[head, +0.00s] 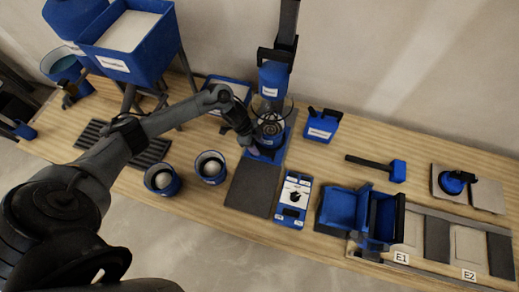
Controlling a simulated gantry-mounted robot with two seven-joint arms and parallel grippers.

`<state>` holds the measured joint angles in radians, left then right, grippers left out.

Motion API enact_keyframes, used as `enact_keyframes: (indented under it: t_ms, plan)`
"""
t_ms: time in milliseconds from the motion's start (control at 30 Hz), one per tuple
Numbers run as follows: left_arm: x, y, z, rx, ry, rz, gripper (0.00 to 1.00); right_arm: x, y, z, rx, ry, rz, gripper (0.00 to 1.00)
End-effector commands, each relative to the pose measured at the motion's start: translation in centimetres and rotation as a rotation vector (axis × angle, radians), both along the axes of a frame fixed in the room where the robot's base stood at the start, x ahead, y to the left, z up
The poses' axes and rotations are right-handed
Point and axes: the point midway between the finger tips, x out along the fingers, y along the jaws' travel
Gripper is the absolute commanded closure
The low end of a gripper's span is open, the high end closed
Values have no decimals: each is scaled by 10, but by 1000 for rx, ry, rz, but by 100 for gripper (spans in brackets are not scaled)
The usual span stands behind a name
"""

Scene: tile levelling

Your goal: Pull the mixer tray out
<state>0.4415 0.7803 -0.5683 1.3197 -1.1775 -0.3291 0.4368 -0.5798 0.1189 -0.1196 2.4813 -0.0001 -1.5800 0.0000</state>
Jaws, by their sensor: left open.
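The mixer (274,80) stands against the wall at the top middle, with a blue motor head and a whisk-like cage under it. The blue mixer tray (266,156) is at its foot, partly hidden by my arm and the mixer parts. My left gripper (255,146) is at the tray's left front side, open, with its fingers close to the tray. I cannot tell whether they touch it. My right gripper is not in view.
A dark mat (252,188) lies in front of the mixer, clear. A blue-and-white scale (293,201) stands to its right and two buckets (211,167) to its left. A hopper (130,35) stands back left.

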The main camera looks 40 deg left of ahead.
Motion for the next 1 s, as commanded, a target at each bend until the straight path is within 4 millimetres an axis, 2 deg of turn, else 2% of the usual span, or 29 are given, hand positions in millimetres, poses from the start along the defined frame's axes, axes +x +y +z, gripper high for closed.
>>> enact_keyframes:
  t_ms: [100, 233, 633, 933, 1000]
  plan:
    - [3, -6, -15, -1, 1, 1, 51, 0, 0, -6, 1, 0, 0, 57]
    - [4, -9, -23, 0, 0, -1, 51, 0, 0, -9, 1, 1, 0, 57]
    - [5, -10, -27, 0, 0, 0, 51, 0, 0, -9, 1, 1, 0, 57]
    - [5, -10, -27, 0, 0, 0, 97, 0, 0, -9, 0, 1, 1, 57]
    - [5, -10, -27, 0, 0, 0, 100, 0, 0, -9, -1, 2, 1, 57]
